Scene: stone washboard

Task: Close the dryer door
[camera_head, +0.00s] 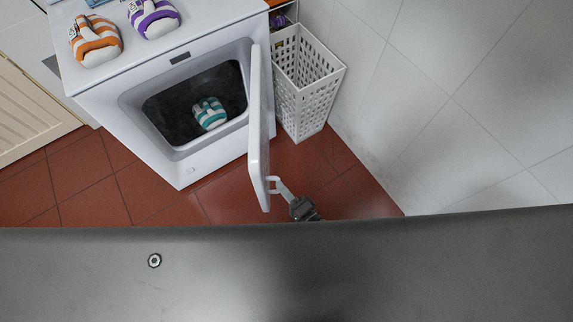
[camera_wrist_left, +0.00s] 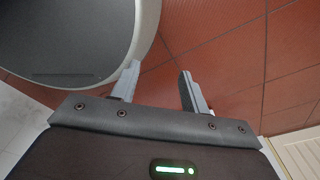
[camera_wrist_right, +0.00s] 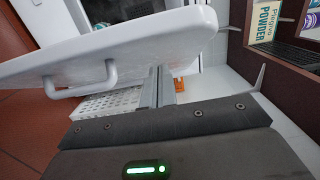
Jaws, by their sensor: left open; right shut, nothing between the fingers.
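The white dryer (camera_head: 190,172) stands at the upper middle of the head view with its front opening uncovered. Its door (camera_head: 256,130) is swung wide open, seen nearly edge-on. A teal-and-white striped bundle (camera_head: 209,113) lies inside the drum. My right gripper (camera_head: 278,187) is shut and empty at the outer side of the door, by its handle. In the right wrist view the handle (camera_wrist_right: 82,82) is left of the shut fingers (camera_wrist_right: 158,88), which overlap the door's edge; I cannot tell whether they touch. My left gripper (camera_wrist_left: 158,82) is open and empty above the floor, away from the dryer.
A white perforated basket (camera_head: 305,85) stands right of the dryer, behind the door, near the tiled wall (camera_head: 470,100). Orange and purple striped bundles (camera_head: 97,42) lie on the dryer top. The red tiled floor (camera_head: 160,205) before the dryer is clear. A shelf with boxes (camera_wrist_right: 265,22) shows at right.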

